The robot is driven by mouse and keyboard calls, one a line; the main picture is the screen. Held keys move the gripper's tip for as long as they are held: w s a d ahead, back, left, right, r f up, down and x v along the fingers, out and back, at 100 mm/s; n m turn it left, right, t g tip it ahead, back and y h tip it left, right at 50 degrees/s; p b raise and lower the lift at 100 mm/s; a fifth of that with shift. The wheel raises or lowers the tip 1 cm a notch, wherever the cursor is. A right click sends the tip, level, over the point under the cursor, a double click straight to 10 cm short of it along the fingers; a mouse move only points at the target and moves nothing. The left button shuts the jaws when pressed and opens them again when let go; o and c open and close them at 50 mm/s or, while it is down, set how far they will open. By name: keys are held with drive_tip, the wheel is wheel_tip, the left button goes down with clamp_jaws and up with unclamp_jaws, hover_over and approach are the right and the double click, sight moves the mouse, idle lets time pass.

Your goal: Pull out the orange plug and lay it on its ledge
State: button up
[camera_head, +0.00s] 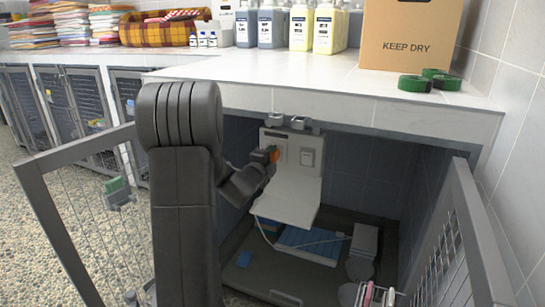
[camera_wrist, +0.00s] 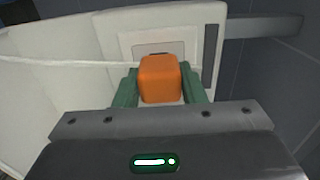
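The orange plug (camera_wrist: 160,78) sits between the two green fingertips of my gripper (camera_wrist: 160,92) in the wrist view, with a finger against each side. In the head view my gripper (camera_head: 262,157) reaches to the left part of a white wall panel (camera_head: 293,146), and the plug (camera_head: 274,154) shows as a small orange patch at its tip. A square plate (camera_wrist: 150,47) lies behind the plug; I cannot tell whether the plug is still seated in it. A pale cord (camera_wrist: 60,62) runs left. A white ledge (camera_head: 288,200) juts out below the panel.
Open mesh doors stand left (camera_head: 85,215) and right (camera_head: 462,240) of the kennel. A tiled counter (camera_head: 330,85) overhangs the panel and holds bottles, a cardboard box (camera_head: 411,33) and green rolls (camera_head: 414,83). A blue mat (camera_head: 310,245) lies on the kennel floor.

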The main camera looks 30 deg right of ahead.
clamp_jaws()
drive_tip(key=b+v, duration=0.1)
drive_tip(key=v, duration=0.5)
drive_tip(key=shift+b, duration=0.4)
idle(0.5)
drive_tip(key=n+b, duration=0.6)
drive_tip(key=n, duration=1.2)
hover_over(284, 215)
drive_tip(key=shift+s+f, duration=0.15)
drive_tip(key=shift+f, duration=7.55)
drive_tip(key=shift+f+p, duration=0.3)
drive_tip(key=shift+f, duration=1.3)
